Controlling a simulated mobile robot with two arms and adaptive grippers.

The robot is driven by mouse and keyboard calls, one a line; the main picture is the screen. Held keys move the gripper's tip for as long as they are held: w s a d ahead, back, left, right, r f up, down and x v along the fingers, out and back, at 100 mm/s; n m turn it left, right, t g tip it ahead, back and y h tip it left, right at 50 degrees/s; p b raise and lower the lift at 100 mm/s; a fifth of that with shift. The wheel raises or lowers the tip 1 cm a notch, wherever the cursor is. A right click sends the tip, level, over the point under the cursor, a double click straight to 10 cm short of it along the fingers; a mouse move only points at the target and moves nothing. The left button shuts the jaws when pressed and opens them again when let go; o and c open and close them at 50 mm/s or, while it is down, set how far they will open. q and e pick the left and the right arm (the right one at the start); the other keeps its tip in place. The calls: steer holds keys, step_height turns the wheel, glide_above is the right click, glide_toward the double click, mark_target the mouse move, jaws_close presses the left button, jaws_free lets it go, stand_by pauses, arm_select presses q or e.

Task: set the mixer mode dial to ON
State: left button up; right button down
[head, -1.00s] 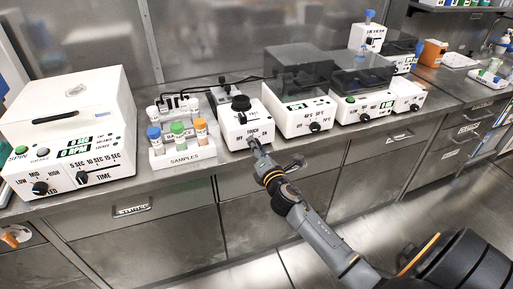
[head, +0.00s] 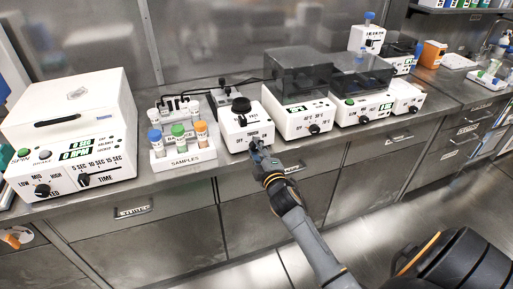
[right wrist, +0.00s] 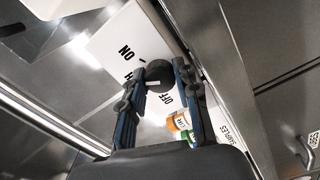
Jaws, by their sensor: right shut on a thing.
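The mixer (head: 233,133) is a small white box with a black cup on top, standing near the counter's front edge. Its front carries the labels OFF, TOUCH and ON. My right gripper (head: 256,146) is at its front face and hides the dial in the head view. In the right wrist view the round black mode dial (right wrist: 158,76) sits between the fingertips of my right gripper (right wrist: 160,80), which is shut on it. ON is to the dial's left there, OFF below right. A short white mark shows on the dial; its exact setting is unclear. My left gripper is out of view.
A sample rack (head: 186,160) with capped tubes stands close to the mixer's left. A white device with a dark lid (head: 297,122) stands close to its right. A centrifuge-like box (head: 70,120) is at far left. The space in front of the counter is open.

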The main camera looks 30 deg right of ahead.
steer(key=m+p, duration=0.1)
steer(key=m, duration=0.2)
steer(key=shift+m, duration=0.4)
steer(key=shift+m+p, duration=0.65)
steer(key=shift+m, duration=0.95)
steer(key=shift+f, duration=0.1)
steer(key=c, duration=1)
jaws_free()
